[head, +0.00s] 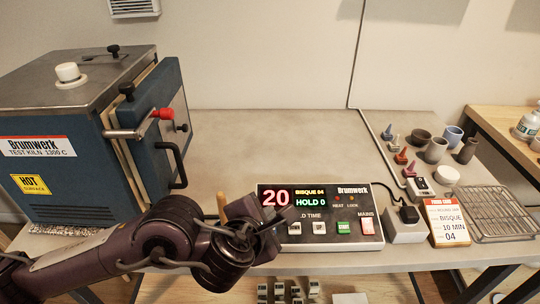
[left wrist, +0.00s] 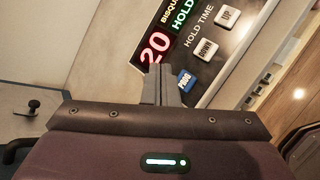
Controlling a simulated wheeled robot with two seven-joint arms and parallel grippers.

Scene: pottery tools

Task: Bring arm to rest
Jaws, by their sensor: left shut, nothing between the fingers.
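My left arm (head: 120,255) comes in from the left along the table's front edge. My left gripper (head: 272,222) is shut and empty, in front of the left part of the Brumwerk control box (head: 322,245). In the left wrist view its closed fingers (left wrist: 162,85) sit by the blue PROG button (left wrist: 185,82); I cannot tell whether they touch the box. The box display reads 20, BISQUE 04 and HOLD 0. My arm hides the box's lower left in the head view. My right gripper is not in view.
A blue test kiln (head: 60,150) with a hot-surface label stands at the left. At the right are small cups (head: 436,150), coloured cones (head: 400,156), a plug in a socket block (head: 404,224), a bisque card (head: 447,222) and a wire rack (head: 495,215). The table behind the box is clear.

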